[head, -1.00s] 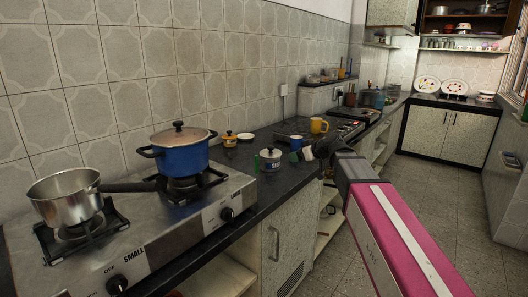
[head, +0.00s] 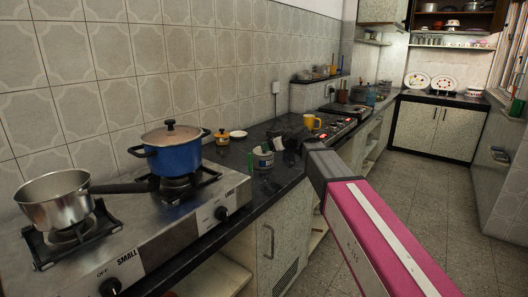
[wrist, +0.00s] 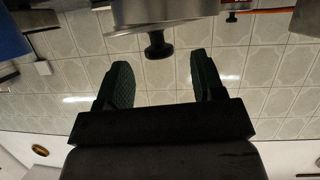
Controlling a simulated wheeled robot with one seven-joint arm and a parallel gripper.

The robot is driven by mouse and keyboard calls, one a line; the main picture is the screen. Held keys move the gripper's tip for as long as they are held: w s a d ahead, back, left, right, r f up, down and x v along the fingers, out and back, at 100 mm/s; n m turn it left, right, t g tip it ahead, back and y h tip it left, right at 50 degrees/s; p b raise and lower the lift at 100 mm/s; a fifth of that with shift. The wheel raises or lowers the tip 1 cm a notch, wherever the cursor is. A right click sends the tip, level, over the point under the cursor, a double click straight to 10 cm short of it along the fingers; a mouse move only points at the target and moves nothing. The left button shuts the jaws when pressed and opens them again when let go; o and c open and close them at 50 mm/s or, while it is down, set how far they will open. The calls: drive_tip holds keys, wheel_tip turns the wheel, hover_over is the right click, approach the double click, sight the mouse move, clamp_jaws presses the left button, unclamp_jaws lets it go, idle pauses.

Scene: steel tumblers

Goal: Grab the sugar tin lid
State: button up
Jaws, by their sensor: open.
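The sugar tin (head: 263,161) is a small grey, labelled canister on the dark counter, right of the stove. Its lid (wrist: 160,29) shows upside down at the top of the wrist view, with a dark round knob (wrist: 158,46). My gripper (head: 262,153) is over the tin, with its green fingers at either side of the tin's top in the head view. In the wrist view the open gripper (wrist: 160,78) has one textured green pad left of the knob and one right, with clear gaps. In the head view the lid is mostly hidden by the gripper.
A blue lidded pot (head: 174,150) and a steel saucepan (head: 52,198) stand on the stove (head: 150,230). A yellow mug (head: 311,122) stands farther along the counter.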

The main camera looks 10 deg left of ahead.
drive_tip(key=shift+x, duration=1.2)
drive_tip(key=shift+c, duration=0.3)
drive_tip(key=c, duration=0.9)
drive_tip(key=shift+r, duration=0.1)
drive_tip(key=shift+c, duration=0.2)
